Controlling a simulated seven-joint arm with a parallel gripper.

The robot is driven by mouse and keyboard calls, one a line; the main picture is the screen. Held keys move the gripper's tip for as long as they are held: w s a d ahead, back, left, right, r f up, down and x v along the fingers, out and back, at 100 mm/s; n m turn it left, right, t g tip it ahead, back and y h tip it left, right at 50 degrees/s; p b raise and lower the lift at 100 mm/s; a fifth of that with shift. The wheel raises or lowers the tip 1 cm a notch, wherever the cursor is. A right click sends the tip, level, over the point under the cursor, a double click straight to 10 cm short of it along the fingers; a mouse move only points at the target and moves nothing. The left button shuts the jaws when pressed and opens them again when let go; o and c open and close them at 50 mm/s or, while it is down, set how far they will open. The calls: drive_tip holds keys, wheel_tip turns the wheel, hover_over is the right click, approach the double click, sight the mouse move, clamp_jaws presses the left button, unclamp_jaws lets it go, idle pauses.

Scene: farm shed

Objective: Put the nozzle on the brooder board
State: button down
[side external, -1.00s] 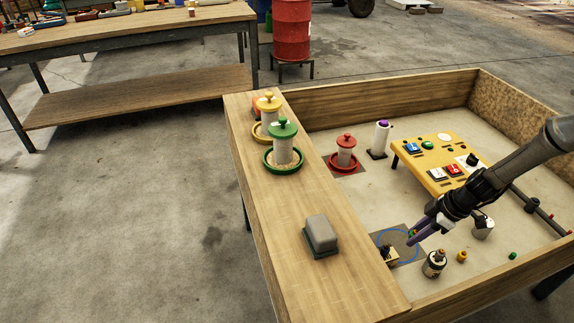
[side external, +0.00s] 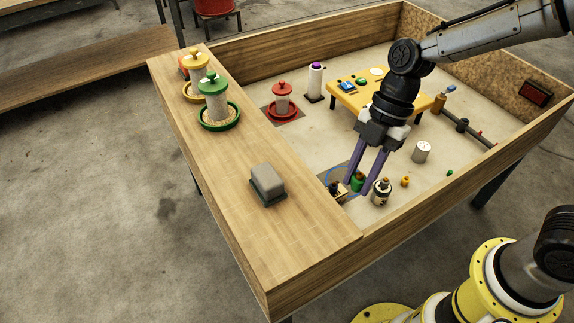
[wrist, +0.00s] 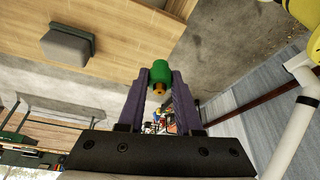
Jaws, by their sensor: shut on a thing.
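My gripper (side external: 359,188) points down over the near corner of the pen, its purple fingers shut on a green piece (side external: 358,181). In the wrist view the green piece (wrist: 162,72) has an orange tip and sits between the fingertips; I take it to be the nozzle. A yellow board (side external: 352,99) on short legs, likely the brooder board, stands farther back in the pen. It bears blue, green and white pieces; my arm hides part of it.
A dark mat with a blue ring (side external: 333,171) lies beside the gripper. A dark-topped bottle (side external: 380,193), an orange piece (side external: 405,181) and a white canister (side external: 421,152) stand right of it. Red (side external: 282,103) and green (side external: 218,110) feeders and a grey block (side external: 268,183) are left.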

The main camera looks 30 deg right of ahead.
drive_tip(key=w+a+f, duration=0.3)
drive_tip(key=w, duration=0.2)
hover_over(302, 204)
drive_tip(key=d, duration=0.2)
drive_tip(key=f, duration=0.5)
drive_tip(key=shift+w+a+f, duration=0.1)
drive_tip(key=shift+w+a, duration=0.05)
drive_tip(key=shift+a, duration=0.1)
drive_tip(key=shift+w+f, duration=0.15)
drive_tip(key=shift+f, duration=1.5)
drive_tip(key=shift+f, duration=0.2)
drive_tip(key=c, duration=0.6)
unclamp_jaws()
drive_tip(key=shift+r, duration=0.1)
